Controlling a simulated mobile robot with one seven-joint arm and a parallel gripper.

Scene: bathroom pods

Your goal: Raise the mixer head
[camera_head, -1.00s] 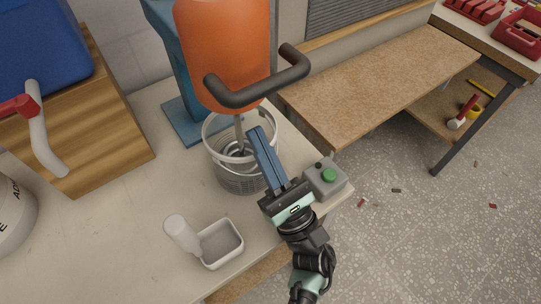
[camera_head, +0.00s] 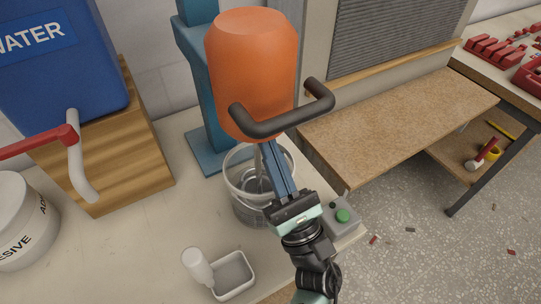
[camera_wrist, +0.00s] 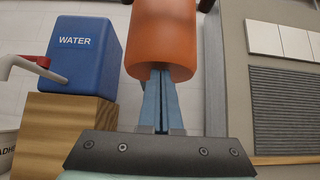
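The mixer head (camera_head: 252,75) is an orange rounded body on a blue stand (camera_head: 198,65), with a dark bar handle (camera_head: 285,118) across its front. Its grey shaft reaches down into a clear bucket (camera_head: 245,190) with a wire handle. My gripper (camera_head: 271,148) points up in front of the bucket, its blue fingertips close below the handle and the head's lower edge. In the wrist view the fingers (camera_wrist: 162,78) lie together with nothing visible between them, and the orange head (camera_wrist: 163,40) stands right beyond their tips. I cannot tell whether they touch it.
A grey box with a green button (camera_head: 342,216) sits right of my gripper. A blue water container (camera_head: 65,75) with a red-handled tap stands left on a wooden block (camera_head: 130,160). A brown bench (camera_head: 400,115) is at right.

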